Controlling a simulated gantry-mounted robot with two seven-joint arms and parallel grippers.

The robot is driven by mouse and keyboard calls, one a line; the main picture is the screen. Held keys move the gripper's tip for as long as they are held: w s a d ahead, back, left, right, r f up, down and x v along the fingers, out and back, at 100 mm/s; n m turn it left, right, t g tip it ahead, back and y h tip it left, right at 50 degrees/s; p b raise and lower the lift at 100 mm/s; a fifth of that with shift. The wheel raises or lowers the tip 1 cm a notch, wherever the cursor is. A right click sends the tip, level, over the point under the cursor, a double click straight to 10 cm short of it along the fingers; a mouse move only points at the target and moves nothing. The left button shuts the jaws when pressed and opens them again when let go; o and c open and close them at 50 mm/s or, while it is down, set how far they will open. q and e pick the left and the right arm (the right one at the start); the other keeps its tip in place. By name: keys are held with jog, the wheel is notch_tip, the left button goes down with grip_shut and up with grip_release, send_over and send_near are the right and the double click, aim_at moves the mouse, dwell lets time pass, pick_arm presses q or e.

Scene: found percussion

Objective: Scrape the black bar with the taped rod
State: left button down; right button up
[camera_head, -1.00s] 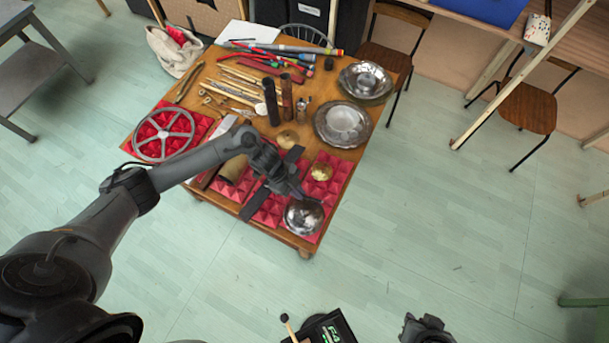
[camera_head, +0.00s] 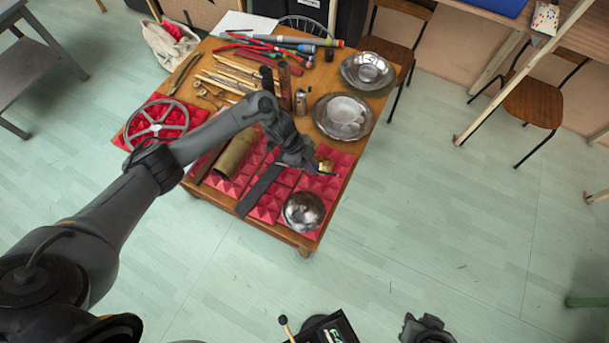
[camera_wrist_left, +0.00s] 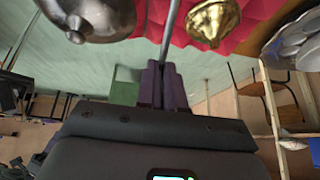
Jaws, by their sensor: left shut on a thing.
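The black bar (camera_head: 260,188) lies slantwise on red pyramid foam near the table's front; its far end is hidden by my left arm. My left gripper (camera_head: 312,168) is just right of the bar's far end, beside the small brass bell (camera_head: 325,164). In the left wrist view its fingers (camera_wrist_left: 163,86) are shut on a thin grey rod (camera_wrist_left: 170,28), which runs out over the foam between a metal bowl (camera_wrist_left: 98,14) and the brass bell (camera_wrist_left: 213,22). No tape shows on the rod. The bar is not clear in that view. My right gripper (camera_head: 427,328) is partly in view at the bottom, away from the table.
The steel bowl (camera_head: 303,211) sits at the table's front corner. A brass-coloured tube (camera_head: 236,153) lies left of the bar, with a spoked wheel (camera_head: 157,124) farther left. Metal dishes (camera_head: 343,116) stand at the right edge. Sticks and mallets fill the back.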

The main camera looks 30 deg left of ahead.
pick_arm(q)
jog(key=shift+w, duration=0.2)
jog(key=shift+s+r, duration=0.15)
jog(key=s+p, duration=0.8)
jog(key=shift+s+a, duration=0.2)
jog(key=shift+s+p, duration=0.4)
jog(key=shift+s, duration=0.2)
jog(key=shift+s+f, duration=0.1)
jog(key=shift+f, duration=0.1)
notch_tip(320, 180, up, 6)
jog(key=p, duration=0.5)
jog(key=shift+p, duration=0.35)
